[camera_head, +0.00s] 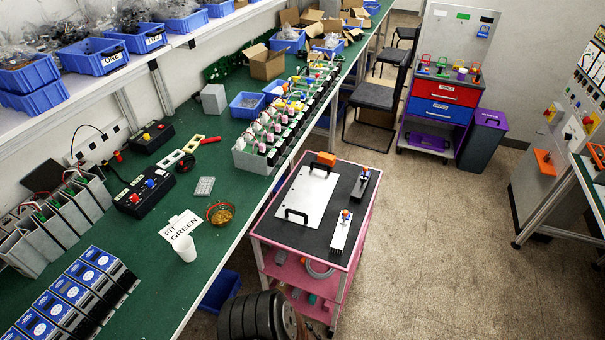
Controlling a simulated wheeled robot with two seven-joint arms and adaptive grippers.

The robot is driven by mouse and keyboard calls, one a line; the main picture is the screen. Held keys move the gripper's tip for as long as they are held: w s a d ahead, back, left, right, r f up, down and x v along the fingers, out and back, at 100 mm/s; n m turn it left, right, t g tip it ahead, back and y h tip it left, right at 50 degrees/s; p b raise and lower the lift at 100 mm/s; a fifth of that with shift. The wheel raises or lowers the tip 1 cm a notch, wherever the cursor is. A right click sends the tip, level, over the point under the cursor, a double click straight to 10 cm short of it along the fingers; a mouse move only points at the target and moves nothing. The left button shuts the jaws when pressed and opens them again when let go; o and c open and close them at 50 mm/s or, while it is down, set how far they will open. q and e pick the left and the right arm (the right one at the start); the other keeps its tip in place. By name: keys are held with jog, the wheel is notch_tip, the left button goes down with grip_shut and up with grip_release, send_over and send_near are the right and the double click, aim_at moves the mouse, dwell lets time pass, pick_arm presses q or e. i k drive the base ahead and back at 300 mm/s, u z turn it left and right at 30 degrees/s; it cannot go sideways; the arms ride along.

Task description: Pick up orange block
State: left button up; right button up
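A small orange block (326,158) sits at the far edge of the black top of a pink cart (265,235). It is beside the far end of a white plate (305,194) with two black handles. Nothing covers the block from this view. Neither of my grippers shows in the head view.
A long green workbench (215,165) runs along the left, holding devices, blue bins and a white cup (184,247). Two small devices with blue and orange knobs (341,232) (361,183) stand on the cart's right side. Open floor (440,240) lies right of the cart.

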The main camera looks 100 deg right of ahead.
aim_at(328, 159)
jog(key=i, duration=0.35)
jog(key=z, duration=2.9)
